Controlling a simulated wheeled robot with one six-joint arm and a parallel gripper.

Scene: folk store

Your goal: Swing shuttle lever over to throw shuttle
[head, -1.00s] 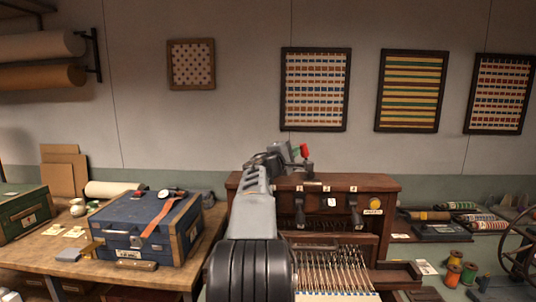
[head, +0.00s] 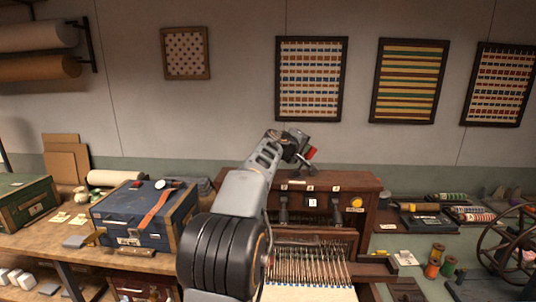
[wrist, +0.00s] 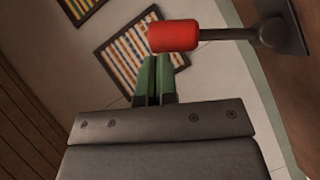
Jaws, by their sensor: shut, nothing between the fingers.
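The shuttle lever is a dark rod with a red knob (head: 311,153) above the top of the wooden loom (head: 340,184). The knob leans to the right in the head view. In the wrist view the red knob (wrist: 173,36) and its grey rod (wrist: 230,34) lie across the picture, running to a round pivot at right. My gripper (wrist: 154,72) has its green fingertips together, close against or just beside the knob, not around it. Whether they touch cannot be told. My arm hides part of the loom's left side in the head view.
Threads (head: 305,265) fan out at the loom's front. A blue case (head: 130,218) stands on the left table. Spools (head: 440,262) and a spoked wheel (head: 512,245) are at right.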

